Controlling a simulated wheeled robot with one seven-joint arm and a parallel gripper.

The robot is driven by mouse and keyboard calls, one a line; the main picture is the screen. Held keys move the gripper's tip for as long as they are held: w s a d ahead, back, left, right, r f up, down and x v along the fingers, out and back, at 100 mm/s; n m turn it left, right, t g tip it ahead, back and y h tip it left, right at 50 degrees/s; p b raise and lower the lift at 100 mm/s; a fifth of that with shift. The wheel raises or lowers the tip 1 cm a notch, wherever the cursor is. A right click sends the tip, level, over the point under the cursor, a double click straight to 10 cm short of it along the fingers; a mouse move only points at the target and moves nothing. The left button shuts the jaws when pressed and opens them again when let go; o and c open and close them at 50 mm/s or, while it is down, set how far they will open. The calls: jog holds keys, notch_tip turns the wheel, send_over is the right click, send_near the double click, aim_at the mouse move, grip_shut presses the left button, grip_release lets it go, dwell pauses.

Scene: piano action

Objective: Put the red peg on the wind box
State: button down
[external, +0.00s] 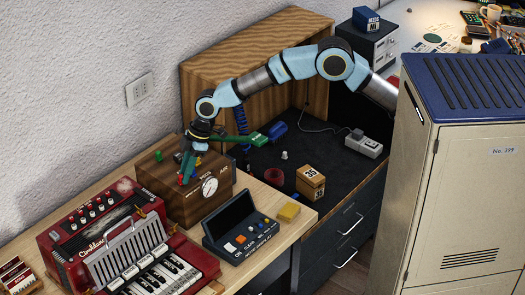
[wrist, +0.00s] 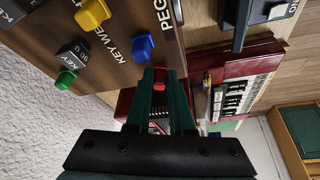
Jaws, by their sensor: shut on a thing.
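The red peg (wrist: 160,77) is between the green fingertips of my gripper (wrist: 162,88) in the wrist view, and the fingers are shut on it. In the external view my gripper (external: 188,167) points down over the brown wooden box with a round gauge, which I take to be the wind box (external: 213,207). The wrist view shows a lettered wooden face (wrist: 130,72) close by, with a yellow peg (wrist: 92,13), a blue peg (wrist: 143,45) and a green peg (wrist: 66,80). I cannot tell whether the red peg touches the box.
A red accordion (external: 130,255) stands in front of the box. A dark console with coloured keys (external: 240,232) and a yellow block (external: 289,211) are to its right. A wooden block marked 35 (external: 310,183) and a red ring (external: 274,176) lie on the dark bench.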

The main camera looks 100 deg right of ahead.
jog(key=shift+f, duration=0.2)
jog(key=c, duration=0.8)
grip_release()
jog(key=shift+r, duration=0.15)
jog(key=b+v, duration=0.3)
jog(key=v, duration=0.9)
jog(key=s+a+f+m, duration=0.1)
jog(key=s+f, duration=0.3)
jog(key=s, duration=0.9)
jog(key=s+a+f+m+g+h, duration=0.1)
jog(key=s+a+f+m, duration=0.1)
jog(key=s, duration=1.1)
jog(key=s+a+f+m+g, duration=0.1)
jog(key=s+f, duration=0.4)
jog(key=s, duration=0.8)
jog(key=shift+a+f+m+h, duration=0.4)
jog(key=shift+a+m, duration=0.15)
jog(key=shift+m, duration=0.25)
